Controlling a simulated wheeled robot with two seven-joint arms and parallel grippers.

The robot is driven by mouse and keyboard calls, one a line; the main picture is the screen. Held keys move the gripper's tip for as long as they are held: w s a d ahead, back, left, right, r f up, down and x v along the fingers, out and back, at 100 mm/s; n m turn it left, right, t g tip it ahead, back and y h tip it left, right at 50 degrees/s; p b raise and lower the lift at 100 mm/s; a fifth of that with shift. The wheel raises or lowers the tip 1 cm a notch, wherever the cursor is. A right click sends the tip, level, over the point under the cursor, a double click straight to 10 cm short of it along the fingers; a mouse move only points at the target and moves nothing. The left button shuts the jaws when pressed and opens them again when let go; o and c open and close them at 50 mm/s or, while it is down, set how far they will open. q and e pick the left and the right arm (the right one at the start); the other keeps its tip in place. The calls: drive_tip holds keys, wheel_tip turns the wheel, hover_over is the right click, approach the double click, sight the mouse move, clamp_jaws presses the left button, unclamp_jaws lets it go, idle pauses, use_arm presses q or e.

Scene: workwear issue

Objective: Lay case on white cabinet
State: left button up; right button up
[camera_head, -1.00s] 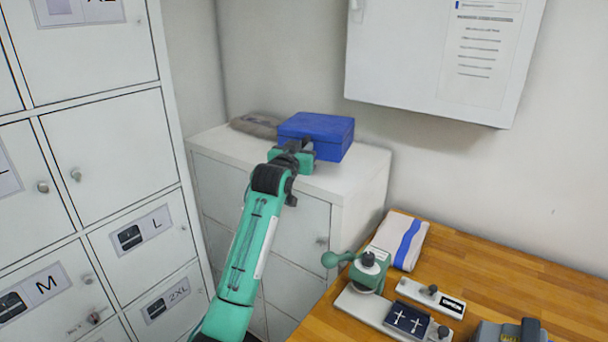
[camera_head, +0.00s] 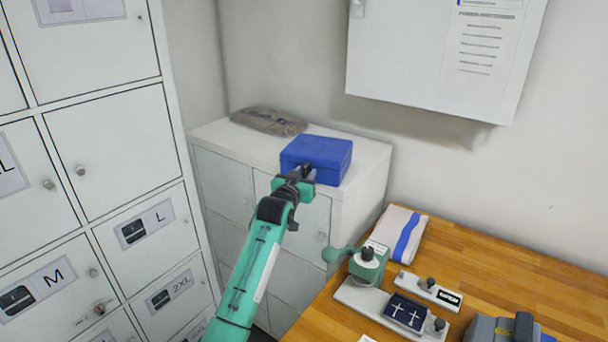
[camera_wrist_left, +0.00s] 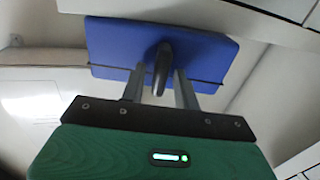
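The case is a blue box (camera_head: 318,152) with a dark handle on its near side. It appears to rest flat on top of the white cabinet (camera_head: 362,170), near its front edge. My left gripper (camera_head: 304,174) is at the case's near side. In the left wrist view, its two fingers (camera_wrist_left: 160,82) stand on either side of the dark handle, with narrow gaps showing between the fingers and the handle. The case also shows in the left wrist view (camera_wrist_left: 205,55). My right gripper is not in view.
A folded grey-brown garment (camera_head: 268,121) lies behind the case on the cabinet. A white wall box (camera_head: 400,50) hangs above right. White lockers (camera_head: 110,140) stand left. A wooden table (camera_head: 480,262) at right holds a small press (camera_head: 366,266) and a striped cloth (camera_head: 400,235).

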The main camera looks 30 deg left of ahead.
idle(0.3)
use_arm(q)
drive_tip(key=shift+s, duration=0.25)
drive_tip(key=s+d+b, duration=0.1)
drive_tip(key=s+b, duration=0.2)
drive_tip(key=s, duration=0.8)
drive_tip(key=shift+s+d, duration=0.15)
drive_tip(key=shift+s, duration=0.05)
